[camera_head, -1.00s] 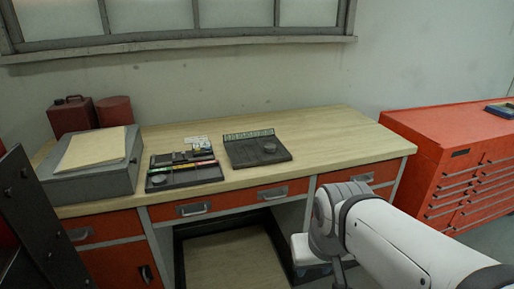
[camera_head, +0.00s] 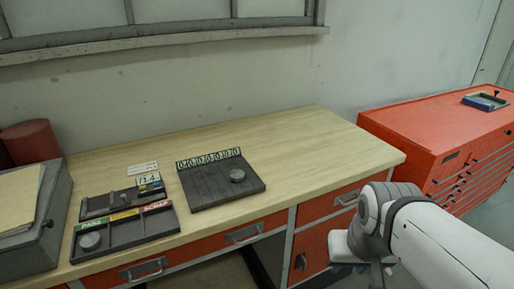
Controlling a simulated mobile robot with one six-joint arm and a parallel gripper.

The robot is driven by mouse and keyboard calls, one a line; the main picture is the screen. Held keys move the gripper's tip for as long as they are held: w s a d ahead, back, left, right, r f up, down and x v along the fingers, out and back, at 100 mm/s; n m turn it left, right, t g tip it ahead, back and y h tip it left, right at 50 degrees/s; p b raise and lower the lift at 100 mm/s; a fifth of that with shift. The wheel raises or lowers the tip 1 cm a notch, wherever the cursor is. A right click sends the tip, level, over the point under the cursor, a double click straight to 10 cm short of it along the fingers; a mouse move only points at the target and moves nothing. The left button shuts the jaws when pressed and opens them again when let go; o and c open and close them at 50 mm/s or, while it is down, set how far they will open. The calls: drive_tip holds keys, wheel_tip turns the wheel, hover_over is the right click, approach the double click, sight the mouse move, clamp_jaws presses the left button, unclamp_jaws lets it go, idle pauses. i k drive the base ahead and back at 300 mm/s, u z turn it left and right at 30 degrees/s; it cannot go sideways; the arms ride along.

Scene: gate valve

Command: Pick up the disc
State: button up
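A small grey disc (camera_head: 237,175) lies on the right part of a dark grooved tray (camera_head: 207,190) on the workbench. The tray has a strip of numbers along its back edge. A second grey disc (camera_head: 90,240) lies in the left compartment, labelled PASS, of a dark sorting tray (camera_head: 128,233). Its right compartment has a red label that seems to read SCRAP. My gripper (camera_head: 350,268) is low at the right, in front of the bench drawers and well away from both discs. Its fingers are mostly hidden, so I cannot tell whether it is open.
A small dark holder (camera_head: 120,200) and white cards (camera_head: 143,168) lie behind the sorting tray. A grey box (camera_head: 38,230) and a red canister (camera_head: 30,142) stand at the left. The bench top (camera_head: 310,150) is clear at the right. An orange tool cabinet (camera_head: 420,140) stands beyond it.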

sight(236, 176)
drive_tip(key=u, duration=0.25)
drive_tip(key=i, duration=1.05)
drive_tip(key=u, duration=0.75)
